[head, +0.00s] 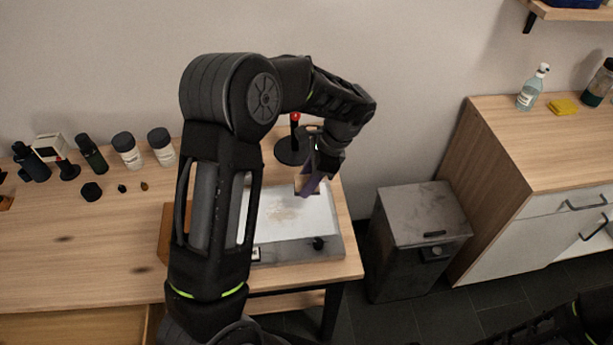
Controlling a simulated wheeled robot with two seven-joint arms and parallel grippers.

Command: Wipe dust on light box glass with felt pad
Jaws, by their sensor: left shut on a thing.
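The light box (333,252) lies on the right part of the wooden table, with a pale glass top (308,229). A brownish patch of dust (284,213) shows on the middle of the glass. My left gripper (311,181) is over the far right part of the glass, pointing down, shut on the felt pad (307,190). The pad is small and mostly hidden by the fingers; I cannot tell whether it touches the glass. My left arm hides the left part of the box. My right gripper is not in view.
A round black stand with a red knob (294,117) is behind the box. Bottles and jars (127,150) line the table's back left. A dark bin (420,215) and a wooden cabinet (520,150) with a spray bottle (532,88) stand to the right.

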